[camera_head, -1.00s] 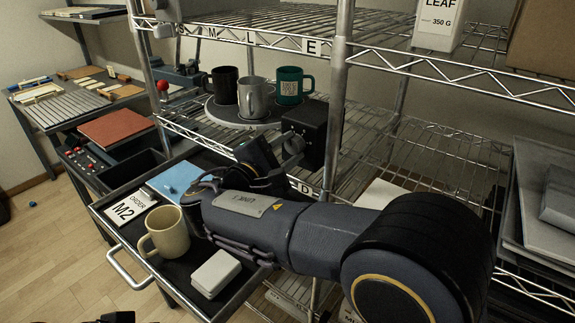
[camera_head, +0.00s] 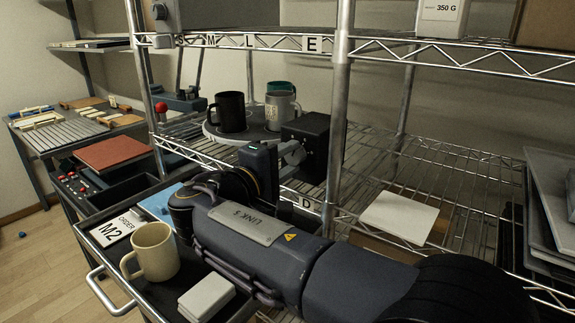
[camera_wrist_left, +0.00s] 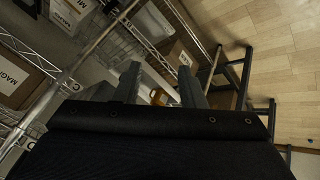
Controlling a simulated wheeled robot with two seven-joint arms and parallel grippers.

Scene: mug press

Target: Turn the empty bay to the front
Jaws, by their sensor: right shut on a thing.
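A round grey turntable (camera_head: 213,133) sits on the middle wire shelf. A black mug (camera_head: 231,112) stands on its front left, a grey mug (camera_head: 279,112) on its right, and a teal mug (camera_head: 281,87) behind the grey one, mostly hidden. No mug shows at the back left, partly covered by the black mug. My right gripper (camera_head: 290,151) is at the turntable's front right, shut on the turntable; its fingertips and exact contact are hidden. My left gripper (camera_wrist_left: 158,88) is open and empty in the left wrist view, away from the turntable.
A cream mug (camera_head: 151,251), an order card marked M2 (camera_head: 117,228) and a white block (camera_head: 207,297) sit on the front tray. A shelf post (camera_head: 338,120) stands right of my right gripper. A white board (camera_head: 399,216) lies on the right shelf.

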